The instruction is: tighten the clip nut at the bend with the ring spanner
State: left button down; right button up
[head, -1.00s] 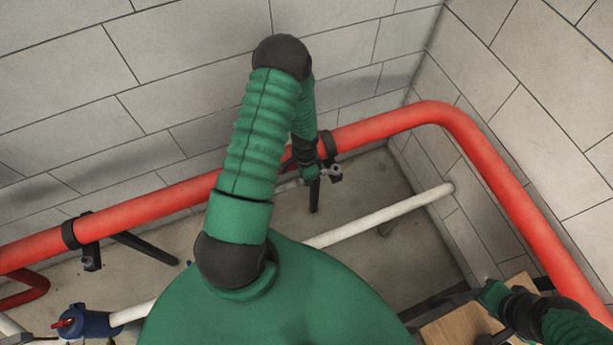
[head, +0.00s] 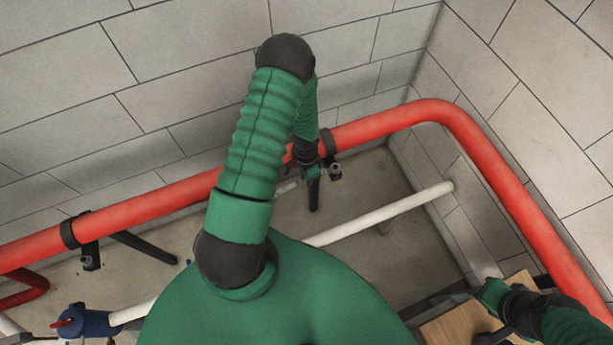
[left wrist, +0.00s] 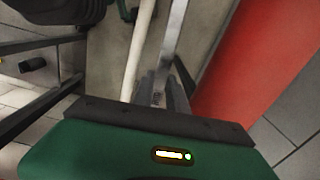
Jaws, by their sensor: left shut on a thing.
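The clip (head: 329,160) is a dark band around the red pipe (head: 375,125), just left of the bend. Its small nut end (head: 335,173) hangs below the pipe. My left gripper (head: 309,173) is beside the clip, on its left, partly hidden by my own arm. In the left wrist view its fingers (left wrist: 165,92) are shut on the spanner (left wrist: 176,40), a flat grey metal bar pointing away. The ring end is not clear, so I cannot tell whether it sits on the nut. My right gripper (head: 488,296) is at the lower right; its jaws are not clear.
The red pipe runs along the tiled wall and turns along the right wall. A second clip (head: 72,235) holds it at the left. A white pipe (head: 380,217) lies lower, with a blue valve (head: 86,322). A wooden board (head: 455,328) is beside my right gripper.

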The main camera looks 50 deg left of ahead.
jog(key=shift+r, duration=0.1)
